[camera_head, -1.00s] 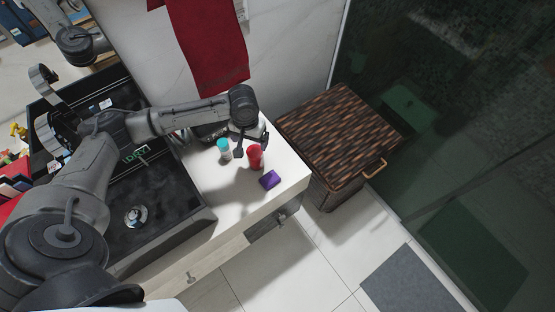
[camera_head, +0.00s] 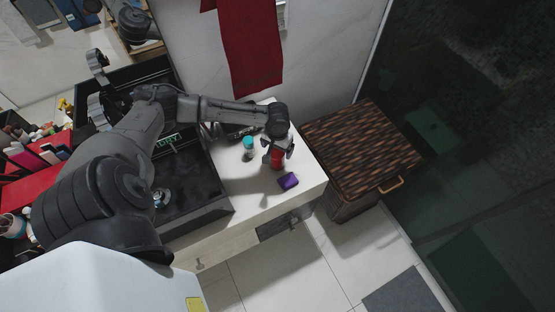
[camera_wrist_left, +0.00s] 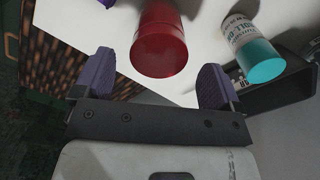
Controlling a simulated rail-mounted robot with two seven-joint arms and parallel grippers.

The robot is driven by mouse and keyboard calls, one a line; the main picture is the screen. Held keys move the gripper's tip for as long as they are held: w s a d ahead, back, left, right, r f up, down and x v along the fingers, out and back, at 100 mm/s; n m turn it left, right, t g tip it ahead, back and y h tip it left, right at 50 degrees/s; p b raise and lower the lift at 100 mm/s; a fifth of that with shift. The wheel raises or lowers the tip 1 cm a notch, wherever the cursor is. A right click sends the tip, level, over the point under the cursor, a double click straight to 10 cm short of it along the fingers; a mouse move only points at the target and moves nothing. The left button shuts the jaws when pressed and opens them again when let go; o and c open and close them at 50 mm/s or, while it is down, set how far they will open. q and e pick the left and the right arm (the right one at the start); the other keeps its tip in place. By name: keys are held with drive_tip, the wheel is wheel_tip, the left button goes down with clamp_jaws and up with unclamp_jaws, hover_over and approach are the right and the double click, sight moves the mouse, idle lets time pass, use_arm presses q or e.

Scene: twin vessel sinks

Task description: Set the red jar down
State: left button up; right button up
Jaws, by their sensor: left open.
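The red jar (camera_head: 277,159) stands on the white counter (camera_head: 240,187), right of the black sink. My left gripper (camera_head: 277,155) is at the jar, above and around its upper part, and partly hides it. In the left wrist view the jar (camera_wrist_left: 158,42) lies between the two open purple-padded fingers (camera_wrist_left: 157,82), with gaps on both sides. The jar appears to rest on the counter. My right gripper is not in view.
A teal-capped bottle (camera_head: 248,147) stands close left of the jar; it also shows in the wrist view (camera_wrist_left: 252,48). A purple block (camera_head: 288,181) lies in front. A dark sink (camera_head: 185,190) is left, a wicker hamper (camera_head: 360,145) right. The counter's front strip is clear.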

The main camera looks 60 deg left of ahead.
use_arm(q)
drive_tip(key=shift+s+d+f+b, duration=0.15)
drive_tip(key=shift+f+b, duration=0.1)
drive_tip(key=shift+f, duration=1.15)
drive_tip(key=shift+d+f+b, duration=0.1)
drive_tip(key=shift+f+b, duration=0.1)
drive_tip(key=shift+f, duration=1.2)
drive_tip(key=shift+c, duration=0.4)
drive_tip(key=c, duration=1.1)
drive_tip(key=shift+r, duration=0.15)
